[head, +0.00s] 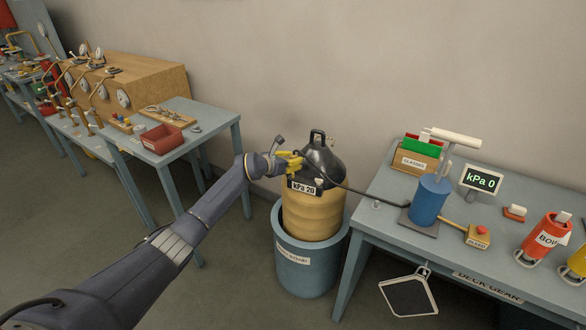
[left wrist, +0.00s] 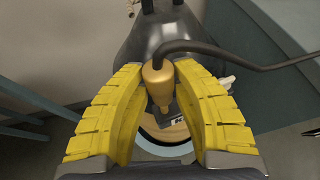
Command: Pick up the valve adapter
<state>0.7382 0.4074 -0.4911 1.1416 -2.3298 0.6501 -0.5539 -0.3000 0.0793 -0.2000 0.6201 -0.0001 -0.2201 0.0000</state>
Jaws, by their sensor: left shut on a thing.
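The valve adapter (left wrist: 158,78) is a brass-coloured fitting on the end of a black hose (left wrist: 215,53). In the left wrist view it sits between the yellow fingertips of my left gripper (left wrist: 158,72), which is shut on it. In the head view my left gripper (head: 296,162) is at the left side of the black top (head: 322,158) of a yellow ribbed cylinder (head: 312,215), and its fingers hide the adapter. I cannot tell whether the adapter touches the black top. My right gripper is in neither view.
The cylinder, marked "kPa 20", stands in a blue tub (head: 308,266). The hose runs right to a blue pump (head: 428,203) on a table (head: 392,228) with a "kPa 0" display (head: 482,181). A table with a red bin (head: 162,139) stands left.

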